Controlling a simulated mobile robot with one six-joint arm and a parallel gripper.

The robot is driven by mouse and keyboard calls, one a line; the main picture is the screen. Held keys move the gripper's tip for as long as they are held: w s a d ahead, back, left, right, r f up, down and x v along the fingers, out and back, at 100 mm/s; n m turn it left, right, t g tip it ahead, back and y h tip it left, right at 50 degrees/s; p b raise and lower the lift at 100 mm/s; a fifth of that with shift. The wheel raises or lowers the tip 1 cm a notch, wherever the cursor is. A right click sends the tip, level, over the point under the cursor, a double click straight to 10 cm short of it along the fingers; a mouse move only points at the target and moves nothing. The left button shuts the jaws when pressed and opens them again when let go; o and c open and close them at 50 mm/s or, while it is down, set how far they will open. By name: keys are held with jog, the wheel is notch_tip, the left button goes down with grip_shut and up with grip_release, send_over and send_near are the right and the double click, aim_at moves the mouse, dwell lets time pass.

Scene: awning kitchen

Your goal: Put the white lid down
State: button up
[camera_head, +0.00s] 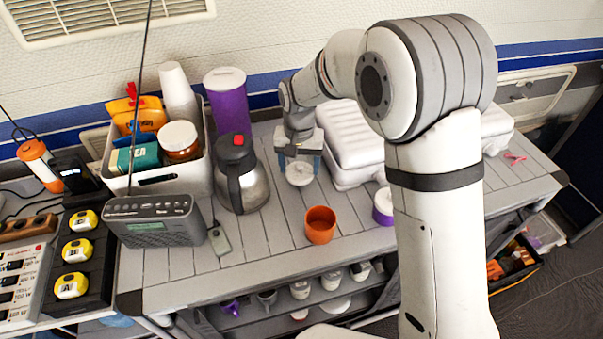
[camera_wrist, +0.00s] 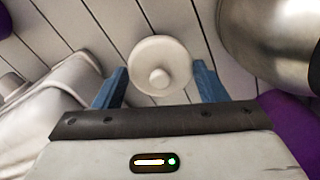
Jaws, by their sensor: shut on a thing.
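The white lid (camera_head: 299,174) is round with a small knob, and in the wrist view (camera_wrist: 160,52) its knob faces my camera. My gripper (camera_head: 300,160) points down over the grey slatted table (camera_head: 268,235) and is shut on the lid. Its two blue fingers stand on either side of the lid in the wrist view (camera_wrist: 161,82). I cannot tell whether the lid touches the table or hangs just above it.
A steel jug (camera_head: 243,185) with a black handle stands close left of the lid. A white ribbed case (camera_head: 350,145) is close right. An orange cup (camera_head: 320,224) and a purple-and-white container (camera_head: 383,207) stand in front. Bare slats lie between jug and cup.

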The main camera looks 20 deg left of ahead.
aim_at(299, 170)
jog(key=shift+f, duration=2.1)
jog(key=shift+f, duration=0.1)
jog(key=o, duration=1)
jog(key=shift+c, duration=0.2)
